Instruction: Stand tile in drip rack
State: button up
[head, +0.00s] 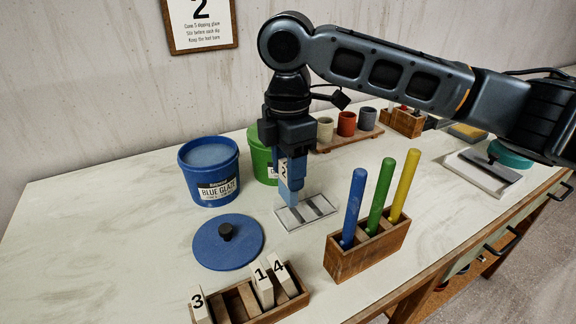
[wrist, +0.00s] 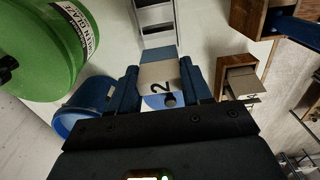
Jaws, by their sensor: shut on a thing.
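The tile (head: 284,170) is pale, marked 2, and blue at its lower end. My gripper (head: 290,158) is shut on it and holds it upright, blue end down. A low pale rack with dark slots (head: 320,201), which looks like the drip rack, lies below and just right of the tile. The tile's lower end overlaps the rack's back left part in the head view; whether it touches I cannot tell. In the wrist view the tile (wrist: 160,73) sits between the fingers, with the rack (wrist: 153,16) beyond its blue end.
A blue glaze bucket (head: 209,172) and a green bucket (head: 263,155) stand at the left and behind. A blue lid (head: 228,243) lies in front. A wooden holder with coloured sticks (head: 368,248) stands right; a wooden rack with tiles (head: 240,303) is at the front.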

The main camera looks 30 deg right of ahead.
jog(key=shift+f+b, duration=0.75)
jog(key=shift+f, duration=1.75)
dwell(0.7)
jog(key=o, duration=1.2)
jog(key=shift+c, duration=0.2)
notch_tip(320, 180, up, 7)
jog(key=p, duration=0.6)
